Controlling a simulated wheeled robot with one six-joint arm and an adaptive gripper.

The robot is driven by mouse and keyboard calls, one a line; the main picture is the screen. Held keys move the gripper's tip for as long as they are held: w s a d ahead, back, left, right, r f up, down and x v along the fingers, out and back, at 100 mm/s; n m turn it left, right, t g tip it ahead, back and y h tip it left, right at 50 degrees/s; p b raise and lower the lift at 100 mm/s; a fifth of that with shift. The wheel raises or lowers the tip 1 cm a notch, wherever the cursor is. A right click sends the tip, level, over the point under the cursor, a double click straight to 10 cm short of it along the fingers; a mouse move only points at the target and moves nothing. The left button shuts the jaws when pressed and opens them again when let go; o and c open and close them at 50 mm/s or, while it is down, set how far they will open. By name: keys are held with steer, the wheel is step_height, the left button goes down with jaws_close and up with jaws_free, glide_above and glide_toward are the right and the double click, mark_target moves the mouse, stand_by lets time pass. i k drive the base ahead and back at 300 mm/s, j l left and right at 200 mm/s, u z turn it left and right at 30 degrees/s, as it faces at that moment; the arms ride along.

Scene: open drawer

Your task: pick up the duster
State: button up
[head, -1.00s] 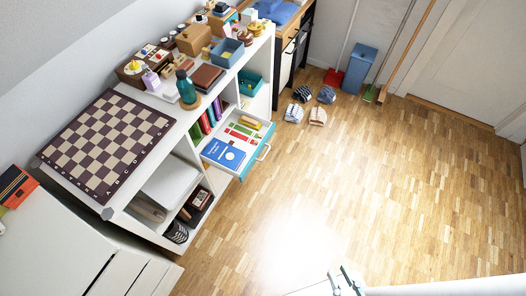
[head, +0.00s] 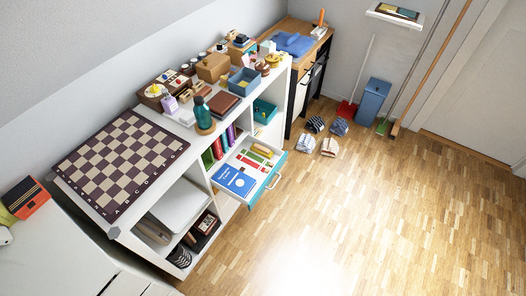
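A white drawer with a teal front (head: 264,187) is pulled open from the white shelf unit, left of the picture's middle. In it lie a blue book or box (head: 235,180), small red, green and white items (head: 251,160) and a yellow-brown block (head: 262,150) at its far end. The block may be the duster, but it is too small to tell. My gripper is not in view.
The white shelf unit carries a chessboard (head: 121,160), a teal bottle (head: 203,113) and a blue bin (head: 245,81). Slippers (head: 316,124), a blue bin (head: 373,100) and long-handled tools stand at the back. The wood floor (head: 390,210) right of the drawer is clear.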

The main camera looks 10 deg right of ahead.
mark_target(258, 149)
steer(key=u, duration=2.7)
steer(key=z, duration=2.65)
steer(key=i+u, duration=0.15)
steer(key=u, duration=0.25)
steer(key=i+l+u, duration=0.15)
steer(key=u, duration=0.2)
steer(key=i+l+u, duration=0.1)
steer(key=i+l, duration=0.15)
steer(key=i+l+u, duration=0.1)
steer(key=i+l, duration=0.15)
steer(key=l, duration=0.15)
steer(key=i+l+u, duration=0.25)
steer(key=i+l, duration=0.2)
steer(key=l, duration=0.3)
